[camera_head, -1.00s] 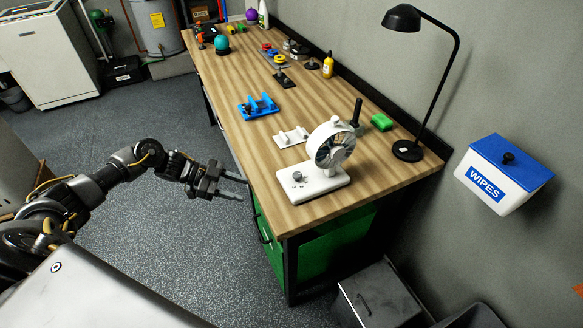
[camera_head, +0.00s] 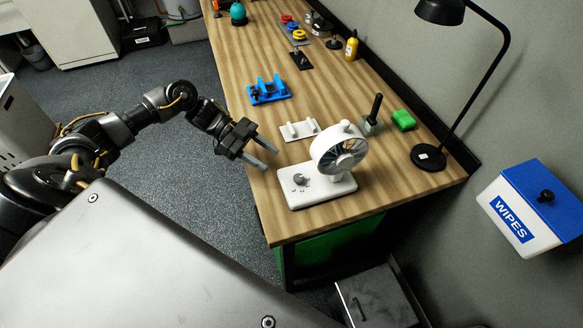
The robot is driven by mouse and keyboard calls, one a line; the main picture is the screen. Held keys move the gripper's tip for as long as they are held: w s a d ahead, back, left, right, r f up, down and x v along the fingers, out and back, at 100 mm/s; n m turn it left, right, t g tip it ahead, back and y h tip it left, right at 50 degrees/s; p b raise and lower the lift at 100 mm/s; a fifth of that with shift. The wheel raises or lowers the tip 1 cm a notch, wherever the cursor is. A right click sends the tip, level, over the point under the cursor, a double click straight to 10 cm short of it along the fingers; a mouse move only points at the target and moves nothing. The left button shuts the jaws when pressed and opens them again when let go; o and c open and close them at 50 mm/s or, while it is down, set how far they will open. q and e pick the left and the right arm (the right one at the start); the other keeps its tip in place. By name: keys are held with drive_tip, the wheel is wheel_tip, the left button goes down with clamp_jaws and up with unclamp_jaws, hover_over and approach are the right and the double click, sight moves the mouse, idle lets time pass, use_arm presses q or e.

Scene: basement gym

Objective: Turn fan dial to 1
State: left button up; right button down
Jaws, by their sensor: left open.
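A white desk fan (camera_head: 338,152) stands on its white base near the front end of the wooden workbench (camera_head: 330,216). Its grey dial (camera_head: 300,179) sits on the left part of the base; the marks around it are too small to read. My left gripper (camera_head: 265,154) is open and empty, with its fingers over the bench's left edge, up and left of the dial and apart from it. My right gripper is not in view.
A white holder (camera_head: 298,130) and a blue holder (camera_head: 268,90) lie behind the fan. A green block (camera_head: 403,120), a dark-handled tool (camera_head: 374,112) and a black lamp (camera_head: 428,157) stand to the right. A wipes box (camera_head: 525,212) hangs on the wall.

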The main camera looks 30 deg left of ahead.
sight(297, 176)
use_arm(q)
drive_tip(key=p+x, duration=0.2)
drive_tip(key=x, duration=0.5)
drive_tip(key=shift+w+d, duration=0.15)
drive_tip(key=shift+d+f+p, duration=0.15)
drive_tip(key=shift+d+p, duration=0.15)
drive_tip(key=shift+d, duration=0.05)
drive_tip(key=shift+d+f, duration=0.2)
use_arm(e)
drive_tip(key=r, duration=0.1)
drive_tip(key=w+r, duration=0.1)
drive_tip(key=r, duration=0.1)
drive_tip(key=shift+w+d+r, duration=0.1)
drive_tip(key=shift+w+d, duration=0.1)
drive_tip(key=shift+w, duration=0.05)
